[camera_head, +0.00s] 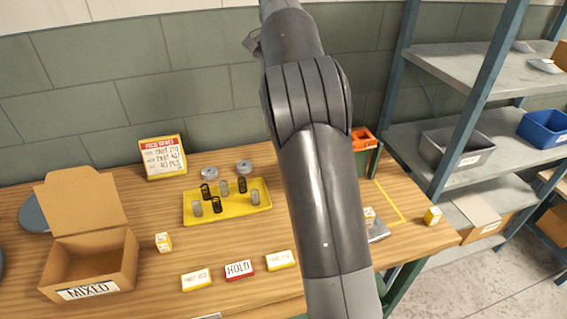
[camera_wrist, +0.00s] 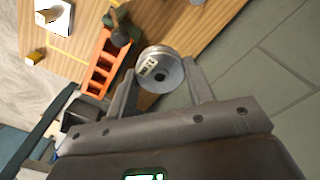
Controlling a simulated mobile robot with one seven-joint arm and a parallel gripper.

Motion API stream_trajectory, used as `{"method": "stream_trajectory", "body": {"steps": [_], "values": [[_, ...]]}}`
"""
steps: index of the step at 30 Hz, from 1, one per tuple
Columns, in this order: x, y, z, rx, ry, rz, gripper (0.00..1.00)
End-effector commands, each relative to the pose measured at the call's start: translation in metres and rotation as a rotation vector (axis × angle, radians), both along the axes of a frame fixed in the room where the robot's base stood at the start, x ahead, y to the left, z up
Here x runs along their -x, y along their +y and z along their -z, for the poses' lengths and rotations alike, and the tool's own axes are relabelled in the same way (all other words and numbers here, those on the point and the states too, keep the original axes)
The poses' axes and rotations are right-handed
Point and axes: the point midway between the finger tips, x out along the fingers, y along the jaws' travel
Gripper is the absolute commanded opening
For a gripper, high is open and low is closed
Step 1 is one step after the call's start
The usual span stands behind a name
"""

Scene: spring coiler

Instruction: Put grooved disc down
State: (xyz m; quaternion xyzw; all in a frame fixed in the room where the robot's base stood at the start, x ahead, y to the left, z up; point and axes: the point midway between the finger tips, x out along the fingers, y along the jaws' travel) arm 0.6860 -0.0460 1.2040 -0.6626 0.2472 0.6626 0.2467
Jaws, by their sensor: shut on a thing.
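The grooved disc (camera_wrist: 160,70), a grey metal disc with a pale label and a dark centre hole, sits between the two fingers of my gripper (camera_wrist: 161,82) in the wrist view. The fingers are shut on its sides. The wooden bench top (camera_wrist: 190,22) shows beyond the disc; I cannot tell the gap between them. In the head view my arm hides the gripper and the held disc.
The yellow tray (camera_head: 262,204) holds several springs. An orange bin (camera_head: 361,138) stands right of my arm; it also shows beside the disc in the wrist view (camera_wrist: 103,66). An open carton (camera_head: 130,262) is at left. Shelves (camera_head: 450,65) stand at right. A yellow outline (camera_head: 398,211) marks the bench.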

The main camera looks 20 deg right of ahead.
Motion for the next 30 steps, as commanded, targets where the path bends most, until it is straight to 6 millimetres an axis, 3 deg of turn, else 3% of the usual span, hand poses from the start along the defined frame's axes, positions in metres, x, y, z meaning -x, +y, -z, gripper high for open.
{"method": "stream_trajectory", "body": {"steps": [6, 17, 25, 30], "values": [[-0.029, -0.019, 0.009, 0.001, 0.000, -0.012, 0.16], [-0.055, -0.035, 0.021, 0.001, 0.000, -0.040, 0.16], [-0.054, -0.034, 0.051, -0.001, 0.002, -0.040, 0.16], [-0.054, -0.034, 0.085, -0.002, 0.004, -0.041, 0.16]]}}
